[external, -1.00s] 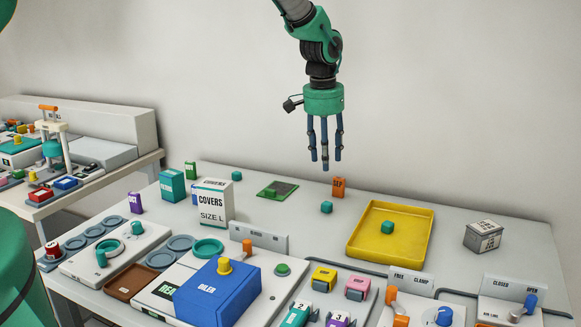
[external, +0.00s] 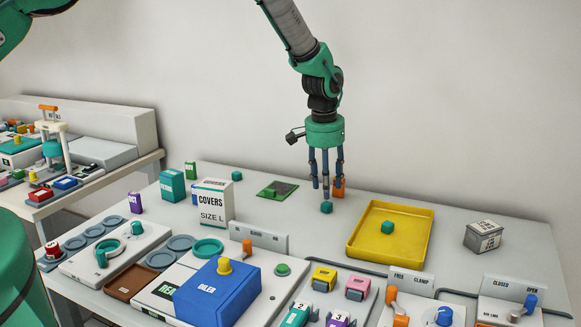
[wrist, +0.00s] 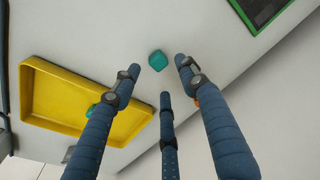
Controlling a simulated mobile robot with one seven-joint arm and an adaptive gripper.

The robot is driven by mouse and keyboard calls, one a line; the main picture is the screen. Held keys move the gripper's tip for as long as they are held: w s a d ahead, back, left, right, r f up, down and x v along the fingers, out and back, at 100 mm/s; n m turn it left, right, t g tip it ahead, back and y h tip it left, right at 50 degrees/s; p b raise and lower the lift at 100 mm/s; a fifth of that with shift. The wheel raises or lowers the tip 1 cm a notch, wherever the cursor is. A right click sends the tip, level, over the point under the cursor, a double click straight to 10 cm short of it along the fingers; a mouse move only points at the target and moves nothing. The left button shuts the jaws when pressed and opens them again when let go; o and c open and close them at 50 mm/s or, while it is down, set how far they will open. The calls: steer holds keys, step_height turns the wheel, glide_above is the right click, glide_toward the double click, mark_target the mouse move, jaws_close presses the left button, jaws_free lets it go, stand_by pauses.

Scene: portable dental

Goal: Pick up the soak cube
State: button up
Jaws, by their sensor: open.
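Small teal cubes stand on the table; no label tells which is the soak cube. One teal cube (external: 326,207) sits on bare table left of the yellow tray, right below my gripper (external: 327,188). In the wrist view this cube (wrist: 158,61) shows between the spread fingertips of my gripper (wrist: 157,78), with nothing held. Whether the fingertips are level with it is unclear. A second teal cube (external: 387,227) lies in the yellow tray (external: 356,246). A third (external: 237,176) is farther left at the back.
An orange block (external: 339,191) stands close behind my fingers, partly hidden. A green pad (external: 277,189) lies to the left, with the white COVERS box (external: 212,204) beyond it. A grey labelled box (external: 482,236) stands right of the tray. Blue and other devices fill the front.

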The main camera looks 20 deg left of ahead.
mark_target(327, 203)
steer(key=shift+w+f, duration=0.15)
steer(key=shift+f, duration=2.45)
steer(key=c, duration=0.8)
steer(key=o, duration=0.8)
steer(key=shift+r, duration=0.2)
step_height(327, 203, up, 13)
steer(key=s, duration=0.1)
steer(key=shift+s+r, duration=0.15)
steer(key=shift+s, duration=0.05)
steer(key=shift+a, duration=0.1)
